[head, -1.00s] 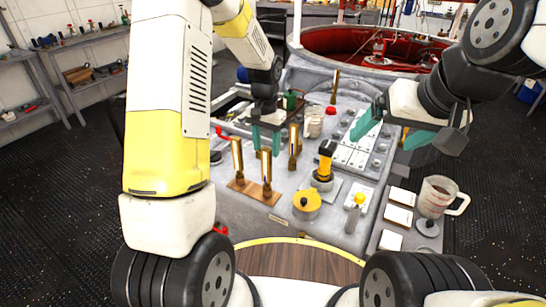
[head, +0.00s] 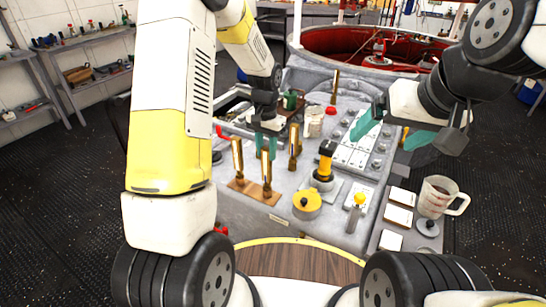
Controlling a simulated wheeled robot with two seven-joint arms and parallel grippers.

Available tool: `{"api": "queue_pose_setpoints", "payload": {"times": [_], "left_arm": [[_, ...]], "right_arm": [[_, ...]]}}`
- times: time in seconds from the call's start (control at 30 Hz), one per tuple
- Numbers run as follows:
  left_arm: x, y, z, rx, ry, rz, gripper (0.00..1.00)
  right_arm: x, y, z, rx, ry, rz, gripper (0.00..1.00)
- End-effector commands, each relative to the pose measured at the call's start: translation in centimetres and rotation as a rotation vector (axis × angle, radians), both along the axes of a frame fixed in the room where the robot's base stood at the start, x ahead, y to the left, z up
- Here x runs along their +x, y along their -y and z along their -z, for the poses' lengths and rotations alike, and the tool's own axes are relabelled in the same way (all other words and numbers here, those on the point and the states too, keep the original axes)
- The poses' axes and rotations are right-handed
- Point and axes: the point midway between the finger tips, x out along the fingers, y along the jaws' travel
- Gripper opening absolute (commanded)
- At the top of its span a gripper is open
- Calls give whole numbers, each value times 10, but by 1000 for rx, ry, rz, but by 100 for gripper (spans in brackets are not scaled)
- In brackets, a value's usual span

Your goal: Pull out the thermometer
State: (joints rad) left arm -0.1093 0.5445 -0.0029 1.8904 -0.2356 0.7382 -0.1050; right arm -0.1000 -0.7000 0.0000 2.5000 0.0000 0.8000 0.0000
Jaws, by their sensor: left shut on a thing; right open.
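Three upright thermometer-like pieces in brass-coloured frames stand on a wooden base (head: 240,186) on the grey console: a left one (head: 238,158), a middle one (head: 266,172) and a right one (head: 294,150). My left gripper (head: 266,148) reaches down from above, its teal fingers close together at the top of the middle thermometer. It is shut on that thermometer, whose lower part still stands at the base. The exact contact is small and partly hidden. My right gripper (head: 392,133) is open and empty above the console's right side.
A yellow-and-black handle (head: 325,165), a yellow round knob (head: 306,204) and a small yellow-topped lever (head: 356,208) stand nearby. A glass jar (head: 314,122) is behind. A measuring cup (head: 437,196) stands at the right.

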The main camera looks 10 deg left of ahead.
Motion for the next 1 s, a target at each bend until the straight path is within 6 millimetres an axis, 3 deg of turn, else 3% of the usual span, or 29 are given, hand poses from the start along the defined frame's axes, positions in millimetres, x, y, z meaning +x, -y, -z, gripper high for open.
{"api": "queue_pose_setpoints", "payload": {"times": [1.0], "left_arm": [[1,0,-41,0,2,0,0]], "right_arm": [[0,0,0,0,0,0,89]]}}
